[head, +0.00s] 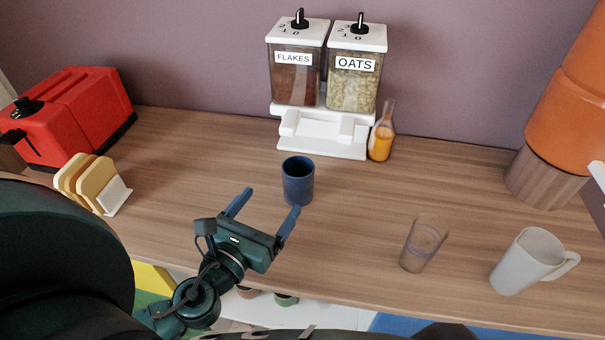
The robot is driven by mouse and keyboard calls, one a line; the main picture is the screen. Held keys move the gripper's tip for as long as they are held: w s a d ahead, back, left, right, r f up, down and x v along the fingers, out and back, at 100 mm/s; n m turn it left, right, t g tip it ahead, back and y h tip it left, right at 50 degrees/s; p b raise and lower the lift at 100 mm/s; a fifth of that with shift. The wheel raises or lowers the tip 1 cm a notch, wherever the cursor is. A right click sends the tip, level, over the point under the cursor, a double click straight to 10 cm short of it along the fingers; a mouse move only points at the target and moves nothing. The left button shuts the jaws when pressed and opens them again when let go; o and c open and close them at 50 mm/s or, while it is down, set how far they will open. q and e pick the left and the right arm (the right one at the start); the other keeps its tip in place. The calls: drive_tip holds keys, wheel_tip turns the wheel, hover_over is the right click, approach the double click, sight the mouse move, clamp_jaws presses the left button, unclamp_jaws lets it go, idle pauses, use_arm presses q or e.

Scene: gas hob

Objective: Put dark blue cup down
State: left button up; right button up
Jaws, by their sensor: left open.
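The dark blue cup (298,184) stands upright on the wooden counter (375,195), in front of the cereal dispenser. My left gripper (268,202) is open, its two blue fingers apart and pointing toward the cup. The right fingertip is close to the cup's lower front in the picture; I cannot tell if it touches. The cup is in plain view and nothing is shut on it. My right gripper is not in view.
A white dispenser (325,131) labelled FLAKES and OATS stands behind, beside a small orange bottle (382,138). A clear glass (423,245) and a white mug (528,262) stand at right. A red toaster (75,112) and toast rack (116,197) are at left.

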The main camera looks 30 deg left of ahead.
sight(287, 180)
use_arm(q)
drive_tip(key=w+p, duration=0.1)
drive_tip(key=w, duration=0.4)
drive_tip(key=shift+w, duration=0.4)
drive_tip(key=shift+w+d+f+p, duration=0.15)
drive_tip(key=shift+w+p, duration=0.05)
drive_tip(key=shift+w, duration=0.7)
drive_tip(key=shift+w+d+f+p, duration=0.15)
drive_tip(key=shift+w+d+f, duration=0.05)
drive_tip(key=shift+w, duration=0.7)
drive_tip(key=shift+w+d+f+p, duration=0.15)
drive_tip(key=shift+w+p, duration=0.05)
drive_tip(key=shift+w, duration=0.7)
drive_tip(key=c, duration=1.1)
drive_tip(key=shift+c, duration=0.7)
drive_tip(key=shift+r, duration=0.1)
